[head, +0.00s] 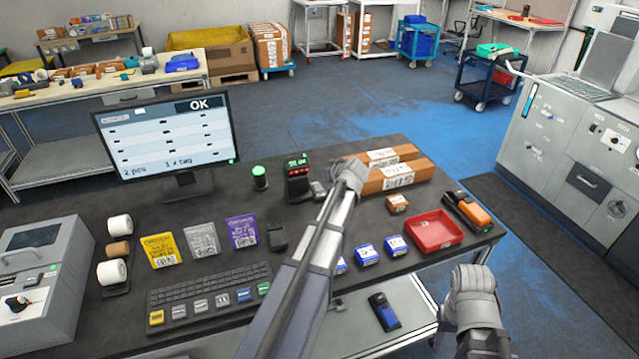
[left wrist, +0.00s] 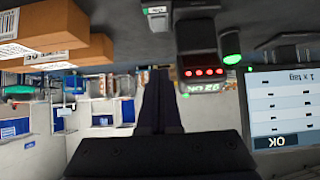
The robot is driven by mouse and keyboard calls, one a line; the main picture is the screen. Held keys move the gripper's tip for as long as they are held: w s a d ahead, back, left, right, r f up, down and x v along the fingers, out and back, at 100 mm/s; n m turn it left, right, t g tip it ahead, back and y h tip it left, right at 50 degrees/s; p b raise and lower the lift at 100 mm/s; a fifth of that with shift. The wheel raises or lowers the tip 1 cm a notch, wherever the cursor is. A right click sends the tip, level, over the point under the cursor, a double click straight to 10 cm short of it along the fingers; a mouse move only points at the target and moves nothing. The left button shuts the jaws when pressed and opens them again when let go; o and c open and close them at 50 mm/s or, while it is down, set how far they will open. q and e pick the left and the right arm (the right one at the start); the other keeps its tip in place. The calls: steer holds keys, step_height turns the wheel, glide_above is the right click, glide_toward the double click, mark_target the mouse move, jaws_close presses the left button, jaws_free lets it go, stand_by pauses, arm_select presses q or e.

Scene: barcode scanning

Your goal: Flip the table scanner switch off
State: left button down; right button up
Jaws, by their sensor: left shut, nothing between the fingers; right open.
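The table scanner (head: 298,180) is a black device with red lights and a green display, standing on the dark table. It shows upside down in the left wrist view (left wrist: 203,87). A small grey box (head: 318,190) beside it seems to be the switch; it has a green-lit part in the left wrist view (left wrist: 156,11). My left gripper (head: 350,176) is just right of the scanner. Its dark fingers (left wrist: 158,80) are shut and empty, apart from the switch box. My right gripper (head: 474,285) is open and empty at the table's front right; its fingertips are hard to see.
Brown boxes (head: 397,177) lie behind my left gripper. A green lamp (head: 259,177) and a monitor (head: 166,135) stand left of the scanner. A red tray (head: 433,232), blue boxes (head: 366,254) and a keyboard (head: 209,290) lie nearer the front.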

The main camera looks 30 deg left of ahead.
arm_select(q)
steer(key=shift+f, duration=0.1)
steer(key=b, duration=0.7)
glide_above(319, 189)
steer(key=f, duration=0.6)
steer(key=shift+s+d+f, duration=0.15)
steer(key=shift+d+f, duration=0.05)
steer(key=shift+d, duration=0.2)
steer(key=shift+a+f+b, duration=0.2)
steer(key=shift+f+b, duration=0.65)
steer(key=shift+f, duration=0.3)
steer(key=shift+a+f+b, duration=0.1)
steer(key=shift+f+b, duration=0.55)
steer(key=shift+b, duration=0.05)
steer(key=shift+r, duration=0.1)
